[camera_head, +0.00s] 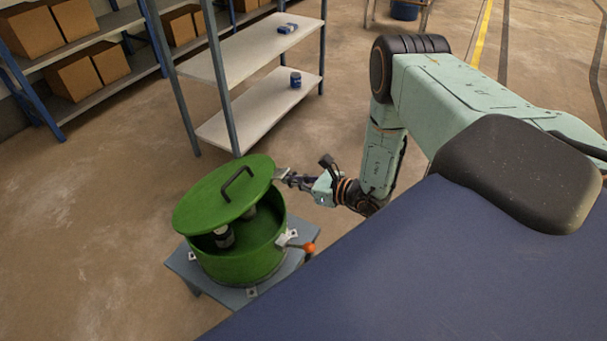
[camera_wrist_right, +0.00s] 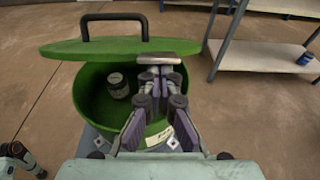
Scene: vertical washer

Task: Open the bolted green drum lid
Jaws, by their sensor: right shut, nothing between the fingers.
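The green drum (camera_head: 245,262) stands on a small grey-blue stand. Its green lid (camera_head: 205,200), with a black handle (camera_head: 238,184), is tilted up, leaving a gap at the front. Inside the drum a dark jar with a pale band (camera_head: 224,236) shows; in the wrist view the jar (camera_wrist_right: 118,86) sits on the left inside. My right gripper (camera_head: 284,176) is shut at the lid's right edge; in the wrist view its fingertips (camera_wrist_right: 158,62) are close together at a metal tab (camera_wrist_right: 160,58) on the lid rim. Contact is unclear. My left gripper is out of view.
A clamp lever with an orange knob (camera_head: 309,248) sticks out at the drum's right side. The stand (camera_head: 190,265) has metal brackets. A shelf unit (camera_head: 250,45) with small blue items is behind, and boxes (camera_head: 75,75) are at left. Floor at left is clear.

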